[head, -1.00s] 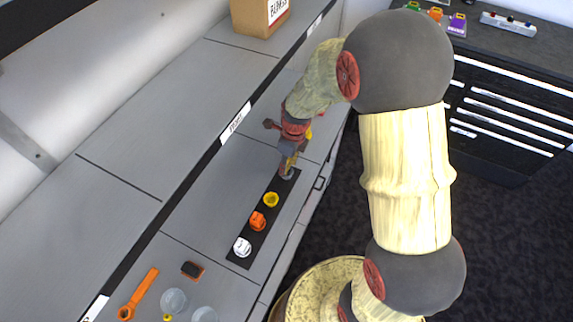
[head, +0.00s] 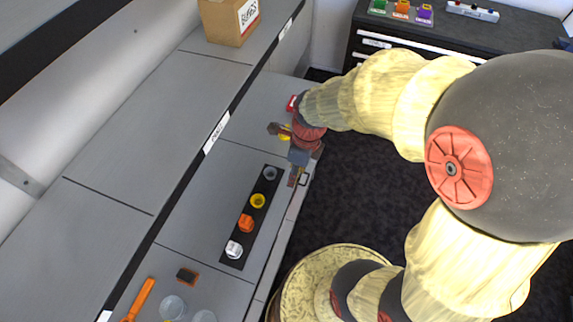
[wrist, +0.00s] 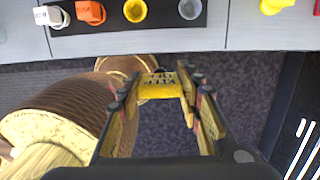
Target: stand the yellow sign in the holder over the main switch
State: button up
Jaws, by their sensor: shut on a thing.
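My gripper (head: 297,177) hangs just past the bench's front edge, right of the black strip, in the head view. In the wrist view my gripper (wrist: 160,80) is shut on the yellow sign (wrist: 160,90), which has dark lettering and sits between the fingertips above the dark floor. In the head view I cannot make out the sign clearly. A yellow piece (head: 285,133) lies beyond my gripper on the bench, with a red part (head: 292,103) farther back; the yellow piece also shows in the wrist view (wrist: 275,5). I cannot tell which is the main switch or its holder.
A black strip (head: 237,250) on the bench carries white, orange, yellow and grey knobs. A cardboard box (head: 230,22) is on the raised shelf. A dark cabinet (head: 350,50) stands across the floor.

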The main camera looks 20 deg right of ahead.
aim_at(297, 182)
jog(key=shift+s+r+p, duration=0.35)
jog(key=shift+s+r, duration=0.05)
jog(key=shift+r, duration=0.1)
notch_tip(297, 182, up, 5)
jog(key=p, duration=0.4)
jog(key=shift+d+f, duration=0.1)
jog(key=shift+f, duration=0.1)
jog(key=shift+f, duration=0.1)
